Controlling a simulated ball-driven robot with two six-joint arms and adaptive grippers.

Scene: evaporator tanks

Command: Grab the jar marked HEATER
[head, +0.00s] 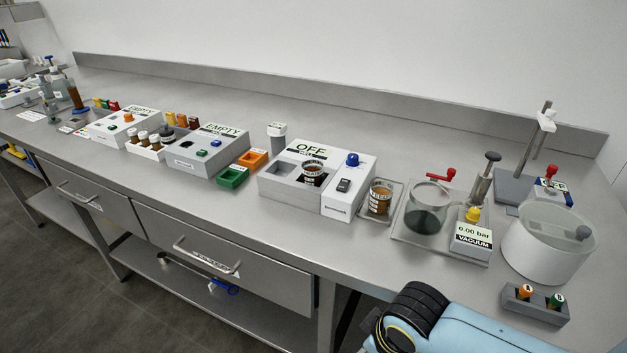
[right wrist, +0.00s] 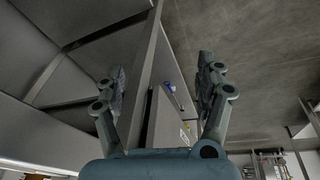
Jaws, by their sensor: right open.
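In the head view, a brown-filled jar with a white label band (head: 312,173) sits in a well of the white block marked OFF (head: 283,172). A second brown-filled jar with a white label band (head: 380,197) stands upright on a small tray (head: 366,218) right of the block. The print on both jar labels is too small to read, so I cannot tell which is marked HEATER. My right gripper (right wrist: 160,75) is open and empty in the right wrist view, away from both jars. My left gripper is not in view.
Right of the jars stand a glass vessel (head: 427,208), a VACUUM gauge box (head: 472,238) and a white tub (head: 545,245). Orange (head: 251,159) and green (head: 233,177) bins stand left of the OFF block. Drawer handles (head: 205,256) protrude below.

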